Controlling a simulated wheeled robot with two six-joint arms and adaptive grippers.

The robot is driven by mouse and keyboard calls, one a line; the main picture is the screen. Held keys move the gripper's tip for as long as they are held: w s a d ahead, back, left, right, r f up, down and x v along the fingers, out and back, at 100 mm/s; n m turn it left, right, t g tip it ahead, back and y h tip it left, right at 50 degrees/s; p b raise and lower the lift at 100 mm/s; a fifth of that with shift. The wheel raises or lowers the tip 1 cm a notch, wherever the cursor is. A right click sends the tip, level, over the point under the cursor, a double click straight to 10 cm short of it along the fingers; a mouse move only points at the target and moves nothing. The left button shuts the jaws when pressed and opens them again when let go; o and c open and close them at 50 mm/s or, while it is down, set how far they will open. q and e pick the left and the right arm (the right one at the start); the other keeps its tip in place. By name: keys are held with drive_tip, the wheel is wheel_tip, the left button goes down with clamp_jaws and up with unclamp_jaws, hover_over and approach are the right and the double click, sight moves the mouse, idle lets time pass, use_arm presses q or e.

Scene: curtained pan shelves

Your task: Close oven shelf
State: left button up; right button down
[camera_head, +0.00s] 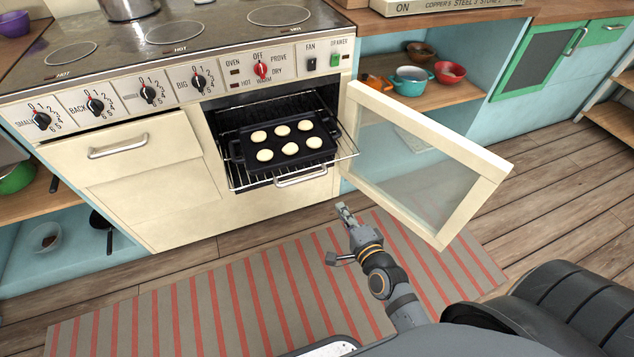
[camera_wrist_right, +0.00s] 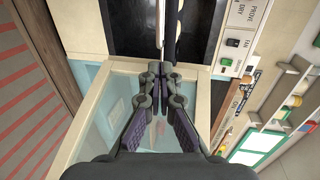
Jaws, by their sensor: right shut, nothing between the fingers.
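The oven shelf is a wire rack (camera_head: 346,150) extending partly out of the open oven. On it lies a black tray (camera_head: 285,140) holding several pale round pieces. The cream oven door (camera_head: 430,165) with a glass pane stands wide open to the right; its frame also shows in the right wrist view (camera_wrist_right: 118,68). My right gripper (camera_head: 342,208) is shut and empty, low in front of the oven, below and right of the rack's front. In the right wrist view its fingertips (camera_wrist_right: 160,70) point toward the oven opening. My left gripper is not in view.
The open door is an obstacle right of the gripper. The control panel (camera_head: 200,75) with knobs runs above the oven. A red-striped rug (camera_head: 230,300) covers the floor in front. Blue shelves with a teal pot (camera_head: 411,80) and a red bowl (camera_head: 450,72) stand right.

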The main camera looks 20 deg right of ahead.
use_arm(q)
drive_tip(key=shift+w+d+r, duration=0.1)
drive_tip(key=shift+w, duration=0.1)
use_arm(e)
drive_tip(key=x, duration=1.3)
drive_tip(key=shift+w, duration=0.4)
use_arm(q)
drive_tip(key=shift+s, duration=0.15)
